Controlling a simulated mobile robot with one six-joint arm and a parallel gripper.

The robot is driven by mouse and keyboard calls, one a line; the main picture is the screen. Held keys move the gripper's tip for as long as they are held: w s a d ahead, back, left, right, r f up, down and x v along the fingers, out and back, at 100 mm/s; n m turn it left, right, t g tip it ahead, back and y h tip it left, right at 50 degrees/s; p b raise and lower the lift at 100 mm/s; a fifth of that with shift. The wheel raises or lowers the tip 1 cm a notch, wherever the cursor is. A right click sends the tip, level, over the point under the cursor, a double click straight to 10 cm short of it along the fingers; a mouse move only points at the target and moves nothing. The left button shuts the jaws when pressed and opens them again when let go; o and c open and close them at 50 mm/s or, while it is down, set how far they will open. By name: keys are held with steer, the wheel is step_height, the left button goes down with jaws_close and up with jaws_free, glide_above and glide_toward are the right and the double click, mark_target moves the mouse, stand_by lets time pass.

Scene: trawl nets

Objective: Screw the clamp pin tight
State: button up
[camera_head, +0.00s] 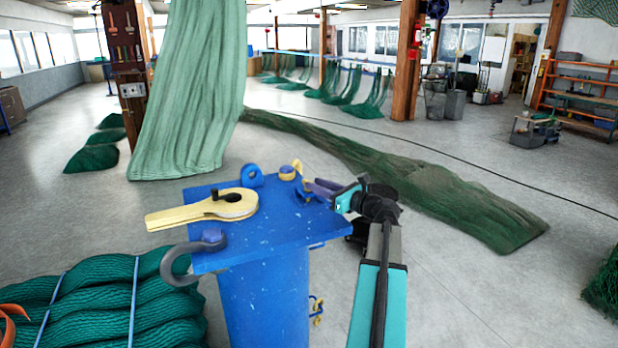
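A blue stand has a flat top plate (275,222). A cream-yellow tool with a long handle and round head (225,205) lies on the plate's left half. A grey shackle (178,264) with a blue round-headed pin (212,237) hangs over the front left corner. A blue eye (251,176) stands at the back edge, beside a yellow-topped round piece (288,172). I cannot tell which of these is the clamp pin. My gripper (316,192), with a teal body and dark purplish fingers, is over the plate's back right corner. Its fingertips are too small to read, and any contact is unclear.
Folded green netting (95,305) lies at the front left. A pale green net (190,95) hangs behind the stand. A long dark net (430,185) lies on the floor at the right. A wooden post (407,60) stands farther back.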

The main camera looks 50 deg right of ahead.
steer(key=shift+w+p, duration=0.7)
steer(key=shift+w, duration=1.5)
